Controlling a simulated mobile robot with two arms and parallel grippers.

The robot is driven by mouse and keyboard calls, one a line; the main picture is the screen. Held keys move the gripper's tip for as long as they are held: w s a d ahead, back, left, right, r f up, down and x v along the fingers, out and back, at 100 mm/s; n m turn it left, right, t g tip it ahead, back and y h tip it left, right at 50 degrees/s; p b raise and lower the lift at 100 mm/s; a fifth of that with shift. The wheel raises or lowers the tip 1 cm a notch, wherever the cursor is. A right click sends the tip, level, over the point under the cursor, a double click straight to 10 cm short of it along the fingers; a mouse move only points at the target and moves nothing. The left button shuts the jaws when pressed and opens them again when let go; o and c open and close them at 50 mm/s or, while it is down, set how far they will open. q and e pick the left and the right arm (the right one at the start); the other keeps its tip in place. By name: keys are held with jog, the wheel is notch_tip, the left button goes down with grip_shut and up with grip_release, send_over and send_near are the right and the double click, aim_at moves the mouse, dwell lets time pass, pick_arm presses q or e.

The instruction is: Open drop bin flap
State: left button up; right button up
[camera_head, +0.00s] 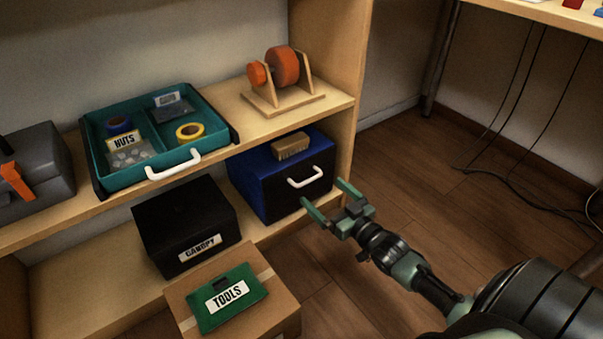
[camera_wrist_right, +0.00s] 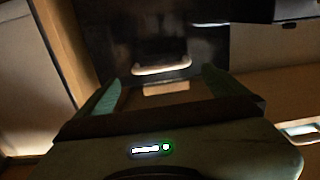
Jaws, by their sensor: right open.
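The drop bin (camera_head: 250,184) is a blue box on the lower shelf with a dark front flap (camera_head: 284,190). The flap looks upright and closed against the box. Its white handle (camera_head: 305,178) faces my right gripper (camera_head: 328,203). The right gripper is open and empty, its two green fingers reaching towards the flap, just in front of and slightly below the handle. In the right wrist view the handle (camera_wrist_right: 161,70) shows beyond and between the open fingers (camera_wrist_right: 160,92), apart from them. My left gripper is not in view.
A tan block (camera_head: 290,146) lies on top of the bin. A black CANOPY box (camera_head: 180,215) stands left of it, with a cardboard box (camera_head: 270,308) in front. A teal tray (camera_head: 108,180) and a wooden reel stand (camera_head: 290,103) are on the shelf above.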

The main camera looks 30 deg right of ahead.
aim_at(311, 181)
jog(key=w+b, duration=0.1)
jog(key=w, duration=0.1)
jog(key=w+b, duration=0.3)
jog(key=w, duration=0.2)
jog(key=shift+a, duration=0.35)
jog(key=shift+r, duration=0.1)
